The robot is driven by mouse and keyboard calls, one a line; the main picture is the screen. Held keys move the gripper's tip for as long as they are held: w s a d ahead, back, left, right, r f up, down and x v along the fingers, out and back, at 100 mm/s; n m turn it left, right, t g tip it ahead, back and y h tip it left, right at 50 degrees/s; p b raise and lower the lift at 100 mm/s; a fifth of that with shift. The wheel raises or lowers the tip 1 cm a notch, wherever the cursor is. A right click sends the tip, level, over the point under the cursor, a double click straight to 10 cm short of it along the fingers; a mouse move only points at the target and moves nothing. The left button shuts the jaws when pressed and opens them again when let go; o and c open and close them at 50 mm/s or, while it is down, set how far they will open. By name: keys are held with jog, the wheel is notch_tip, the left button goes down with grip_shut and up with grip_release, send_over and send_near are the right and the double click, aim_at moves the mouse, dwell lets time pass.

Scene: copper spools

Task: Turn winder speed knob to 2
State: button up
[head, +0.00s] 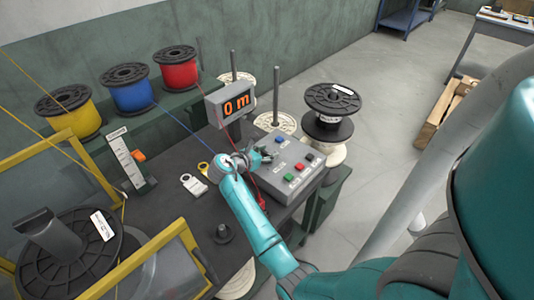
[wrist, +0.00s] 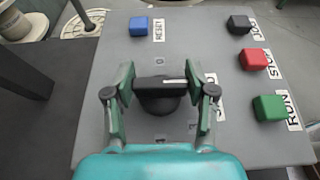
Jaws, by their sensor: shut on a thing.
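The winder speed knob (wrist: 160,104) is black and round with a bar grip across its top. A white line on the bar lies roughly level, toward its right end. My gripper (wrist: 160,84) has a finger at each end of the bar and is shut on it. In the head view my gripper (head: 263,157) is over the left part of the grey control box (head: 270,180), and the knob is hidden or too small to make out. Small digits show on the panel above and below the knob; a label right of it is partly covered by a finger.
A display (head: 230,105) reads 0 m. A padlock (head: 194,185) lies on the dark bench. A black spool (head: 332,98) stands behind.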

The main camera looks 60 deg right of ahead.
dwell(0.4)
jog(key=o, duration=1.2)
jog(key=v, duration=1.2)
jog(key=shift+f, duration=0.1)
